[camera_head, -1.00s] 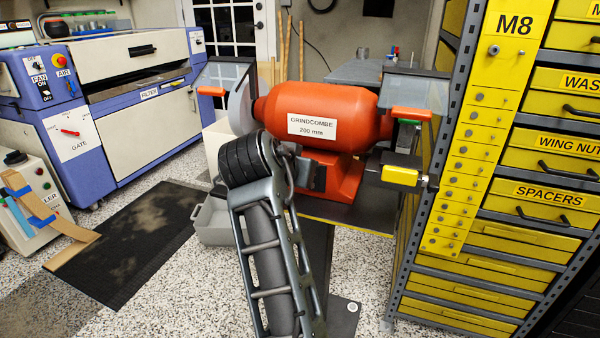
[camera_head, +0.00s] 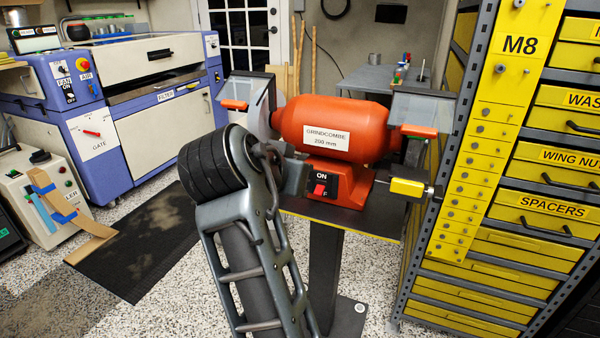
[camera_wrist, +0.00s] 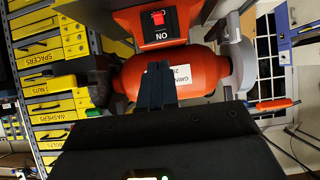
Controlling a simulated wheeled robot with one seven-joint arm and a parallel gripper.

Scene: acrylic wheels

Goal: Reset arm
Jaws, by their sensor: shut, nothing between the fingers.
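My arm (camera_head: 245,240) rises from the bottom of the head view, bent at a black ribbed joint in front of the orange bench grinder (camera_head: 335,115). In the wrist view my gripper (camera_wrist: 157,72) has its dark fingers together and empty. They overlap the grinder's orange body (camera_wrist: 195,72) and white label in that picture; I cannot tell the gap between them. The grinder's switch plate (camera_head: 321,185) with a red switch shows just right of my arm.
The grinder stands on a pedestal with a dark top. A yellow-handled part (camera_head: 408,187) juts near the yellow drawer rack (camera_head: 540,205) on the right. A blue and white laser machine (camera_head: 155,110) stands at left. A dark mat (camera_head: 140,245) lies on open speckled floor.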

